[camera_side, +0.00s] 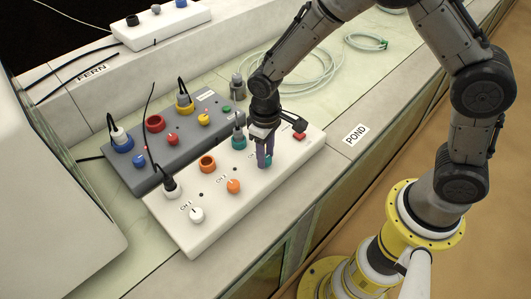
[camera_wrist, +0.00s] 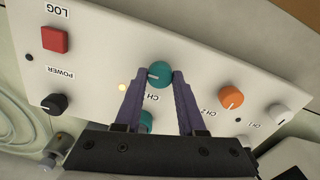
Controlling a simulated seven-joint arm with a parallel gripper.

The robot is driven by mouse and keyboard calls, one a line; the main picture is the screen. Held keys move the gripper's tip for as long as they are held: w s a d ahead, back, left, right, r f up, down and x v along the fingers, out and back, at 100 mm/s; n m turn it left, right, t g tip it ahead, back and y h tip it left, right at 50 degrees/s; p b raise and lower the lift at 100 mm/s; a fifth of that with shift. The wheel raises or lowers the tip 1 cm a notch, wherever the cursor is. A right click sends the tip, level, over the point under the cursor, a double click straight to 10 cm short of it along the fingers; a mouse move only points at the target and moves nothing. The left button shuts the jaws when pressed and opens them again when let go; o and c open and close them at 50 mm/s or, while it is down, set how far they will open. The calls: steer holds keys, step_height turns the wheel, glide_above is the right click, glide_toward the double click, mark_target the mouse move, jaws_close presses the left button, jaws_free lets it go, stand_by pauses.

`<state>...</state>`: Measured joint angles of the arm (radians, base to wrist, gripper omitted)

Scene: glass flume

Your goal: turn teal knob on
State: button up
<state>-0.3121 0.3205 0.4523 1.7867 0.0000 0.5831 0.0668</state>
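The teal knob (camera_wrist: 160,74) sits on the white panel (camera_side: 185,238) with a white pointer mark toward the left in the wrist view. My gripper (camera_wrist: 160,78) has its purple fingers on both sides of the knob, their tips against its edges with no clear gap. In the side view my gripper (camera_side: 265,162) points down at the panel, and its fingers hide most of the teal knob (camera_side: 268,160). A small amber lamp (camera_wrist: 122,87) beside the knob is lit in the wrist view.
Beside it on the panel are an orange knob (camera_wrist: 232,98), a white knob (camera_wrist: 278,113), a black POWER knob (camera_wrist: 54,104) and a red LOG button (camera_wrist: 54,39). A teal socket (camera_side: 239,141) with a plug stands close behind my fingers. A grey panel (camera_side: 130,178) with cables lies behind.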

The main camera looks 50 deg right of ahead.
steer(key=o, duration=0.4)
step_height(320, 180, up, 14)
steer(key=shift+f, duration=0.1)
stand_by(0.5)
steer(key=shift+d, duration=0.1)
steer(key=s+d+r+m+t, duration=0.1)
steer(key=s+d+r+t, duration=0.1)
steer(key=s+d+r, duration=0.3)
steer(key=s+d+r+m+t, duration=0.15)
steer(key=s+d+r, duration=0.25)
steer(key=r, duration=0.4)
steer(key=s+d+f, duration=0.1)
steer(key=s, duration=0.3)
steer(key=s+d+f+t, duration=0.1)
steer(key=s, duration=0.3)
steer(key=s+f+t, duration=0.1)
steer(key=s, duration=0.2)
steer(key=shift+s+d+f, duration=0.35)
steer(key=shift+s+d, duration=0.05)
